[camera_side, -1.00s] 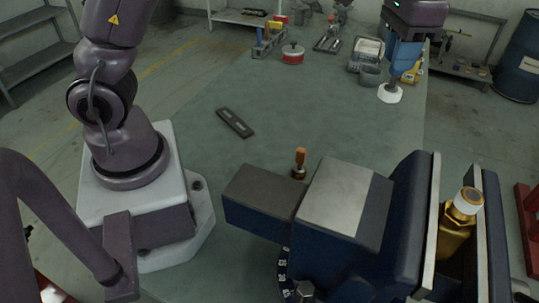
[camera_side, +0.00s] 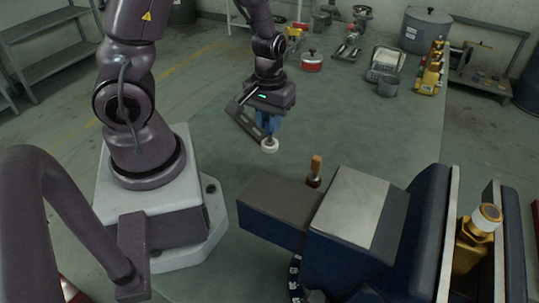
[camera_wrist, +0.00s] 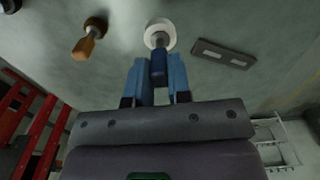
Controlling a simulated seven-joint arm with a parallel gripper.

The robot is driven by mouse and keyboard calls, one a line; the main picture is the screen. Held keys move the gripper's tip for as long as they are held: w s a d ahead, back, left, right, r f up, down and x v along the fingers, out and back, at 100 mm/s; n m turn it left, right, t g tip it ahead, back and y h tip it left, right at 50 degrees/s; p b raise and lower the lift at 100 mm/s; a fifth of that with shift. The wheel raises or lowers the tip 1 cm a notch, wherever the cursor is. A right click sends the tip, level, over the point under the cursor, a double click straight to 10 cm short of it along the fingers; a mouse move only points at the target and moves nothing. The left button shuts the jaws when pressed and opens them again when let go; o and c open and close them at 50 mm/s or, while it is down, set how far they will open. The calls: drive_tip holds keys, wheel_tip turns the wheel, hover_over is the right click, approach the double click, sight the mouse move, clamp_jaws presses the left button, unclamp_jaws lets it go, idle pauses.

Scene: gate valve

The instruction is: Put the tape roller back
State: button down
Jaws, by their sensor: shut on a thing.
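The tape roller has a white ring-shaped roll (camera_side: 270,145) at its lower end and a dark blue handle (camera_wrist: 159,70). My gripper (camera_side: 269,122) has blue fingers and is shut on the handle, as the wrist view also shows (camera_wrist: 158,84). The roller hangs roughly upright, white end down, over the bench between my base and the vise. I cannot tell whether it touches the bench. A dark flat slotted plate (camera_side: 243,122) lies on the bench just beside it, partly hidden by my gripper; it shows whole in the wrist view (camera_wrist: 222,54).
A wooden-handled tool (camera_side: 315,172) stands by the large blue vise (camera_side: 350,215). The vise holds a brass valve (camera_side: 474,243). Mid-bench is clear.

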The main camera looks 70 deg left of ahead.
sight(270, 141)
drive_tip(key=shift+f, duration=3.15)
drive_tip(key=shift+f, duration=0.15)
drive_tip(key=c, duration=1.1)
unclamp_jaws()
drive_tip(key=shift+o, duration=0.2)
wheel_tip(270, 141, up, 12)
drive_tip(key=shift+r, duration=0.1)
drive_tip(key=shift+d+r, duration=0.2)
drive_tip(key=shift+r, duration=0.1)
drive_tip(key=s+d+r+m+t, duration=0.2)
drive_tip(key=d+r+m, duration=0.2)
drive_tip(key=r, duration=0.4)
drive_tip(key=s+d+r+m+t, duration=0.2)
drive_tip(key=d+r+m, duration=0.3)
drive_tip(key=r, duration=0.3)
drive_tip(key=shift+s+r+t, duration=0.3)
drive_tip(key=shift+s+t, duration=0.1)
drive_tip(key=shift+t, duration=0.3)
